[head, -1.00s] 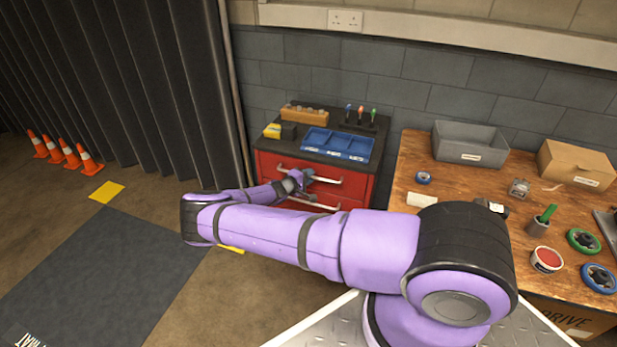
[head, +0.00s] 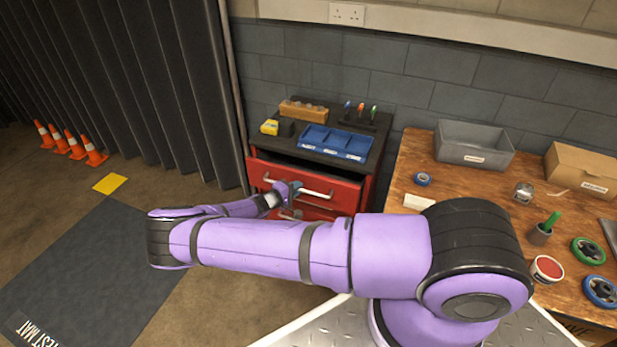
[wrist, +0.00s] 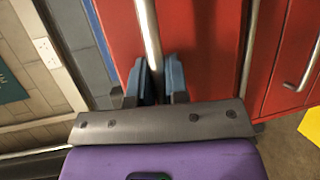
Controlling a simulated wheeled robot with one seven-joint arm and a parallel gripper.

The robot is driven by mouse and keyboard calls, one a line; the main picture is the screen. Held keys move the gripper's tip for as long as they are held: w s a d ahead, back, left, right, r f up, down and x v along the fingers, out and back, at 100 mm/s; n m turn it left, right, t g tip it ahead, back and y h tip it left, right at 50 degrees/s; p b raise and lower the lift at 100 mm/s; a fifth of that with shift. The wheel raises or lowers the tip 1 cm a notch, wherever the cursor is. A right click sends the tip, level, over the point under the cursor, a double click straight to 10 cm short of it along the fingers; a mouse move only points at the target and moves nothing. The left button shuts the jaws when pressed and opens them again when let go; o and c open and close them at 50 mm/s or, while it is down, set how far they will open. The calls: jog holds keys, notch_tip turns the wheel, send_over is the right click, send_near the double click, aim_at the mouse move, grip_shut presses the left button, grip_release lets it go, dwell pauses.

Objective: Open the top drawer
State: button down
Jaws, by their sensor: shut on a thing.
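The red drawer cabinet (head: 369,190) stands against the block wall with a dark top. Its top drawer (head: 340,186) is partly pulled out, its red front standing forward of the cabinet body. The drawer's pale bar handle (head: 318,193) runs across the front. My gripper (head: 291,190) is at the handle, partly hidden by my arm in the head view. In the wrist view my gripper (wrist: 158,80) has its two blue-grey fingers shut around the handle bar (wrist: 149,35), with the red drawer front (wrist: 118,30) behind. A lower drawer handle shows in the wrist view (wrist: 250,50).
A wooden bench (head: 440,170) with bins stands close on the right. Orange cones (head: 93,151) stand at left; the floor mat (head: 90,270) is clear.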

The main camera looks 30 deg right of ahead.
jog(key=s+a, duration=1.1)
jog(key=a, duration=0.3)
jog(key=shift+w, duration=0.1)
jog(key=c, duration=1.4)
grip_release()
jog(key=shift+a, duration=0.1)
jog(key=v, duration=1)
jog(key=shift+a, duration=0.35)
jog(key=shift+r, duration=0.1)
